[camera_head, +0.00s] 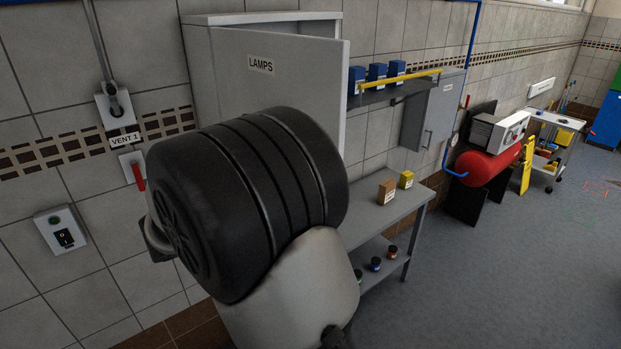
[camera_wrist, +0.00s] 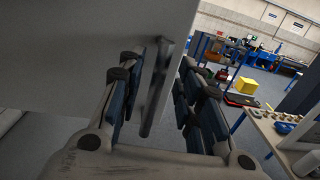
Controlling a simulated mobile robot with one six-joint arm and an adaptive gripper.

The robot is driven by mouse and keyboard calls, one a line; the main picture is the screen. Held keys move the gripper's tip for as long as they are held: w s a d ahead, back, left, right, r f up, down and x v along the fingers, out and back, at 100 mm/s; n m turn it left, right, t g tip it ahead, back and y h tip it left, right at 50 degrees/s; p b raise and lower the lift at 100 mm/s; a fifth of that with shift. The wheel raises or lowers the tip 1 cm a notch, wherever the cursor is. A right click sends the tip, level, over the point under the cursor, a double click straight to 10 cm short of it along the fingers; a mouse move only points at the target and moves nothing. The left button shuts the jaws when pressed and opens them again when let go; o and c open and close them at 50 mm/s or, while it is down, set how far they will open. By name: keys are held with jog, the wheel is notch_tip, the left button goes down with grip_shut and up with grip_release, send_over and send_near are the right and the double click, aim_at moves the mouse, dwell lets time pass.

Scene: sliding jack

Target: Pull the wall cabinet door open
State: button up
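The grey wall cabinet door (camera_head: 285,75) with a LAMPS label stands ajar in the head view, its right edge swung out from the cabinet body (camera_head: 262,17). In the wrist view the door panel (camera_wrist: 80,40) fills the upper left. Its dark upright bar handle (camera_wrist: 155,90) lies between the two fingers of my gripper (camera_wrist: 160,98). The fingers are apart, one on each side of the handle, with a gap visible on both sides. In the head view my arm hides the gripper, the handle and the door's lower part.
A grey bench (camera_head: 390,215) with small boxes stands right of the cabinet. A shelf with blue boxes (camera_head: 377,72) and another grey cabinet (camera_head: 436,110) are on the wall beyond. A switch box (camera_head: 62,230) is at left.

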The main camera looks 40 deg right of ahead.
jog(key=a, duration=0.9)
jog(key=shift+w, duration=0.25)
jog(key=shift+d+f, duration=0.1)
jog(key=s+f+m+y+b, duration=0.45)
jog(key=s+f+b, duration=0.25)
jog(key=f, duration=0.3)
jog(key=s+f+m+y+b, duration=0.3)
jog(key=s+f+y+b, duration=0.2)
jog(key=s+f+b, duration=0.4)
jog(key=s+a+f+m+t+y+b, duration=0.2)
jog(key=a+f+m+t+y+b, duration=0.1)
jog(key=f, duration=0.6)
jog(key=s+a+f+m+t+y+b, duration=0.2)
jog(key=a+f+m+y+b, duration=0.3)
jog(key=a+f+m+b, duration=0.2)
notch_tip(320, 180, down, 2)
jog(key=shift+a+f+t+b, duration=0.1)
jog(key=shift+a+t+b, duration=0.3)
jog(key=shift+a+b, duration=0.6)
jog(key=shift+d+y, duration=0.1)
jog(key=shift+y, duration=0.15)
